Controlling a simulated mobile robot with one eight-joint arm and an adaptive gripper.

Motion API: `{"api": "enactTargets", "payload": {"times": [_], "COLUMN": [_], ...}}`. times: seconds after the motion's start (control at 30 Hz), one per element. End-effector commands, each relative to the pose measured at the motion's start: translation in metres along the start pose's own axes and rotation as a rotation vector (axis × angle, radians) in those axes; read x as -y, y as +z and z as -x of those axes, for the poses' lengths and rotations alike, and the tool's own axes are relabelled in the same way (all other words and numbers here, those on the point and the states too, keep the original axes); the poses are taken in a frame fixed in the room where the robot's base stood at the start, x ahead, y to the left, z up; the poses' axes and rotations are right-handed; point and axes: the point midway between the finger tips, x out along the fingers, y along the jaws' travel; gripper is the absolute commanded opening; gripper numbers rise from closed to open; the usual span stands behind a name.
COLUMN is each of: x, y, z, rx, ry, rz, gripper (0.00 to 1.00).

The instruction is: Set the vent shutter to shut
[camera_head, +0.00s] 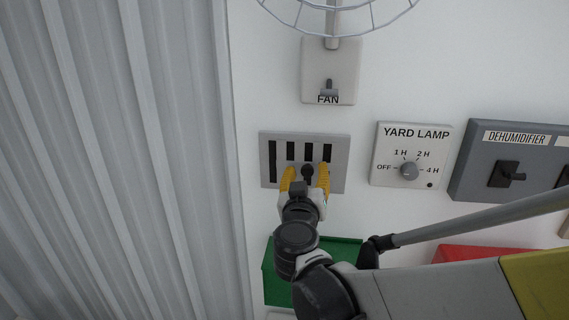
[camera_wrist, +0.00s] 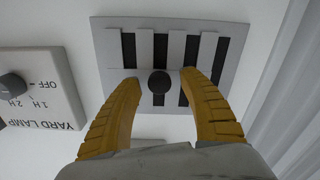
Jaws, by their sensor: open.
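The vent shutter (camera_head: 340,172) is a light grey plate on the white wall with several upright dark slots showing between pale slats. It also fills the upper middle of the wrist view (camera_wrist: 105,45). A round black knob (camera_wrist: 159,84) sticks out from the plate, and it shows in the head view too (camera_head: 308,168). My gripper (camera_head: 306,173) is in front of the plate's lower part. Its two yellow fingers are spread, one on each side of the knob. In the wrist view a gap shows between the knob and each finger. My gripper hides part of the plate's lower edge.
A fan switch (camera_head: 329,64) with a wire-cage fan (camera_head: 335,22) is above. A yard lamp dial (camera_head: 409,170) and a dehumidifier panel (camera_head: 490,188) are to the right. A green box (camera_head: 330,244) and a red one (camera_head: 480,252) are below. Corrugated metal (camera_head: 120,150) stands at left.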

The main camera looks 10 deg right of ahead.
Motion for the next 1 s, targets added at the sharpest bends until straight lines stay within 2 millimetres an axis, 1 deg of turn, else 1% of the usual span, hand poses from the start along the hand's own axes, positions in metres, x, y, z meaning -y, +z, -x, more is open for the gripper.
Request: {"api": "enactTargets", "payload": {"times": [0.03,0.13,0.4,0.47,0.5,0.57,0.6,0.87,0.93,1.0], "x": [-0.001,0.000,0.000,0.000,0.000,0.000,0.000,0.000,0.005,0.013], "y": [0.000,0.000,0.000,0.000,0.000,0.000,0.000,0.000,-0.001,-0.002], "z": [-0.005,-0.010,-0.011,-0.011,-0.011,-0.011,-0.011,-0.011,-0.011,-0.011], "rx": [0.000,0.000,0.000,0.000,0.000,0.000,0.000,0.000,0.000,-0.001], "ry": [0.001,0.001,0.000,0.000,0.000,0.000,0.000,0.000,-0.001,-0.003], "rz": [0.000,0.000,0.000,0.000,0.000,0.000,0.000,0.000,0.000,0.001], "gripper": [0.50,0.50,0.50,0.33,0.21,0.02,0.00,0.00,0.00,0.00]}}
